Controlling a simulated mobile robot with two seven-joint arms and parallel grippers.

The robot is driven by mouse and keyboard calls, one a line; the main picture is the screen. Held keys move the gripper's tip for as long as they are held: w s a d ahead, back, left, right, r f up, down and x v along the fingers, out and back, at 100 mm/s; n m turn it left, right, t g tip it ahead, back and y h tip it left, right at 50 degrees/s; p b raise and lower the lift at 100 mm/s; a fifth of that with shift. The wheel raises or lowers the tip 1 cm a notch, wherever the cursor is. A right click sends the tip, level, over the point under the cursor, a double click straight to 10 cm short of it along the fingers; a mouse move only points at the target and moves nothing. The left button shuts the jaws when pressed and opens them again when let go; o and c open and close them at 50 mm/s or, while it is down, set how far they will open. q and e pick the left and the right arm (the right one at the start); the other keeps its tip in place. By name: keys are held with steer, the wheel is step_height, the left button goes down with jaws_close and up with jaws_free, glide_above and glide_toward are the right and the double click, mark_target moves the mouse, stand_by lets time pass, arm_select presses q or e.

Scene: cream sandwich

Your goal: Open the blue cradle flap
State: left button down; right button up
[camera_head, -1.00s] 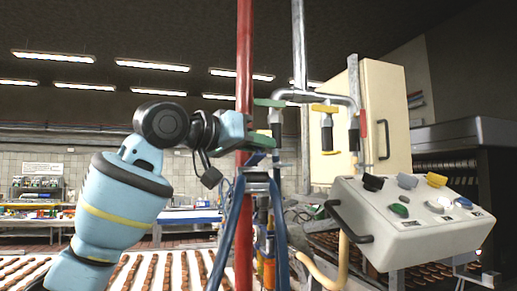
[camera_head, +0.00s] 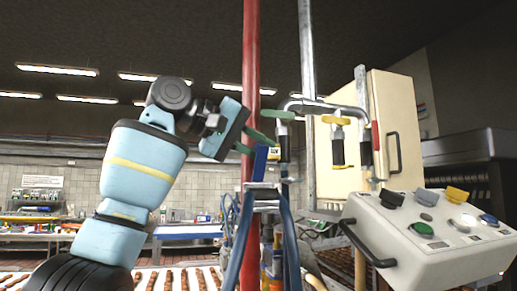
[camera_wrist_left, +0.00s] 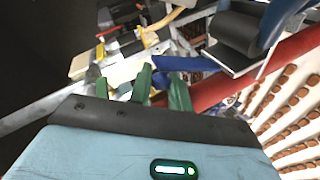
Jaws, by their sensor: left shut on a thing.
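The blue cradle flap (camera_head: 260,161) stands upright above the grey cradle bracket (camera_head: 264,188), just right of the red pole. My left gripper (camera_head: 255,144) reaches in from the left at the height of the flap's top edge. Its green fingers are shut on the flap. In the left wrist view the green fingers (camera_wrist_left: 162,90) are close together, with the blue flap (camera_wrist_left: 207,92) at and beside them; its outline there is partly hidden. My right gripper is in neither view.
The red pole (camera_head: 250,70) stands close to my left gripper. Blue hoses (camera_head: 237,245) hang from the cradle. Pipes with green and yellow valve handles (camera_head: 335,120) are at its right. A control box (camera_head: 430,240) stands farther right. A conveyor with brown pieces (camera_head: 170,279) runs below.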

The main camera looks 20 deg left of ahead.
arm_select(q)
steer(key=shift+w+a+n, duration=0.2)
steer(key=shift+w+n, duration=0.1)
steer(key=shift+n, duration=0.1)
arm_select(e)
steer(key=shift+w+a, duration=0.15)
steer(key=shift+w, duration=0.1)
arm_select(q)
steer(key=c, duration=1.4)
jaws_free()
steer(key=v, duration=0.7)
steer(key=shift+s+a, duration=0.2)
steer(key=shift+a, duration=0.2)
steer(key=shift+r, duration=0.1)
